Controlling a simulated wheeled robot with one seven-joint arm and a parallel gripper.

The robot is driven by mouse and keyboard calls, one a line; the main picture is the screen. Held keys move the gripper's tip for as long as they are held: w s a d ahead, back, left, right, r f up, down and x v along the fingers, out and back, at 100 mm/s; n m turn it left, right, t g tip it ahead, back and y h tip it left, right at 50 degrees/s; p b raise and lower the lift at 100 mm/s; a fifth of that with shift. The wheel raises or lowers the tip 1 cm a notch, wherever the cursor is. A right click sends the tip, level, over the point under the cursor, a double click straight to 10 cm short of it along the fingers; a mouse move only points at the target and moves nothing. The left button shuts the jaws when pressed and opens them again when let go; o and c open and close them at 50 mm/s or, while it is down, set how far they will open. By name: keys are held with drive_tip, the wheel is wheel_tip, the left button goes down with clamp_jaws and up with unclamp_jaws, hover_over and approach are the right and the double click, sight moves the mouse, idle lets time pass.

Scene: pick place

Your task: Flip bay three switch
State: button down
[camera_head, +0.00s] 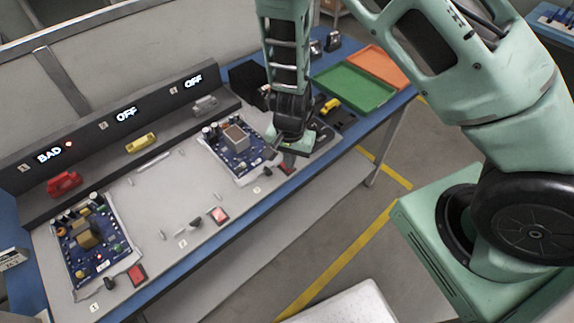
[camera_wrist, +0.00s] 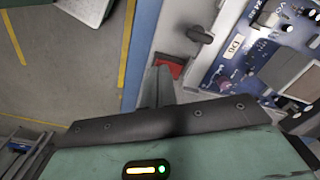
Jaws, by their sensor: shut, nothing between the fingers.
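Bay three's circuit board (camera_head: 236,147) is blue with a grey block on it and lies at the right end of the fixture; it also shows in the wrist view (camera_wrist: 238,62). At the bay's front edge are a dark lever switch (camera_wrist: 199,35) and a red square button (camera_wrist: 172,60). My gripper (camera_head: 280,158) is shut and empty, pointing down over bay three's front edge. In the wrist view its fingertips (camera_wrist: 158,78) are close to the red button and partly cover it; I cannot tell whether they touch. Bay three's display (camera_head: 194,81) reads OFF.
Bay one holds a board (camera_head: 88,240) and its display (camera_head: 49,154) reads BAD. Bay two is empty, with its own red button (camera_head: 220,215); its display (camera_head: 126,115) reads OFF. A green tray (camera_head: 350,88) and an orange tray (camera_head: 382,66) are at the far right.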

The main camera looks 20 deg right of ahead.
drive_tip(key=shift+f, duration=0.25)
wheel_tip(320, 180, up, 7)
drive_tip(key=p, duration=0.6)
idle(0.5)
idle(0.3)
drive_tip(key=s+a+r+n+g+y+b, duration=0.1)
drive_tip(key=s+a+r+n, duration=0.35)
drive_tip(key=r, duration=0.25)
drive_tip(key=s+a+r+n+y, duration=0.25)
drive_tip(key=s+a+r, duration=0.2)
drive_tip(key=r, duration=0.25)
drive_tip(key=s+d+r+n+t+h+b, duration=0.1)
drive_tip(key=s+d+r+n+h, duration=0.1)
drive_tip(key=s+r+n, duration=0.7)
drive_tip(key=shift+s+d+r+h+b, duration=0.35)
drive_tip(key=shift+s+d+h, duration=0.1)
drive_tip(key=shift+s, duration=0.6)
